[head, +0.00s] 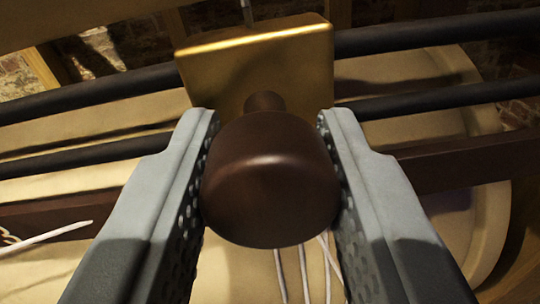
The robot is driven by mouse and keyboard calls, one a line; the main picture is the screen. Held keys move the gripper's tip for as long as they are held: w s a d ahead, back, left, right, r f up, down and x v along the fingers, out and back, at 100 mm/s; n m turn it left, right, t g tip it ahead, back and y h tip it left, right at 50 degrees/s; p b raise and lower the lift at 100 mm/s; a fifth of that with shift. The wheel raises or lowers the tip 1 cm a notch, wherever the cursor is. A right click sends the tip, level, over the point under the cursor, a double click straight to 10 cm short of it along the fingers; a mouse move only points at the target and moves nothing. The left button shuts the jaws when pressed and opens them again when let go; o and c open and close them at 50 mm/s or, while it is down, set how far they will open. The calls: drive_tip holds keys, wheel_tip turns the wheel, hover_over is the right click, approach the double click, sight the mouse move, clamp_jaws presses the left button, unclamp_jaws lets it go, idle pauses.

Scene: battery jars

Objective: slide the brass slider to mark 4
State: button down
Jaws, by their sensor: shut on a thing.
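The brass slider (262,68) is a square brass block on two dark horizontal rods (430,97). A dark brown round knob (270,180) sticks out from its front on a short neck. My gripper (268,135) is shut on the knob, with one grey finger on each side of it. The knob hides the lower front of the block. A dark wooden bar (465,160) runs below the rods. Part of a white marking (10,237) shows on its left end, and I cannot read it. Mark 4 cannot be made out.
A thin light pointer or stick (48,236) lies across the bar at the left. Several thin white lines hang below the knob. A pale rounded panel (455,215) stands behind the rods, with brickwork (112,45) beyond. The rods look clear on both sides of the slider.

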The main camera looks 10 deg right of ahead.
drive_tip(key=shift+s+d+r, duration=0.1)
drive_tip(key=shift+s+d, duration=0.15)
drive_tip(key=shift+d, duration=0.5)
drive_tip(key=shift+s+d, duration=0.25)
drive_tip(key=shift+d, duration=0.45)
drive_tip(key=c, duration=1.3)
unclamp_jaws()
drive_tip(key=shift+d, duration=0.1)
drive_tip(key=shift+o, duration=1.2)
drive_tip(key=shift+d, duration=0.15)
drive_tip(key=v, duration=1.7)
drive_tip(key=shift+s, duration=0.25)
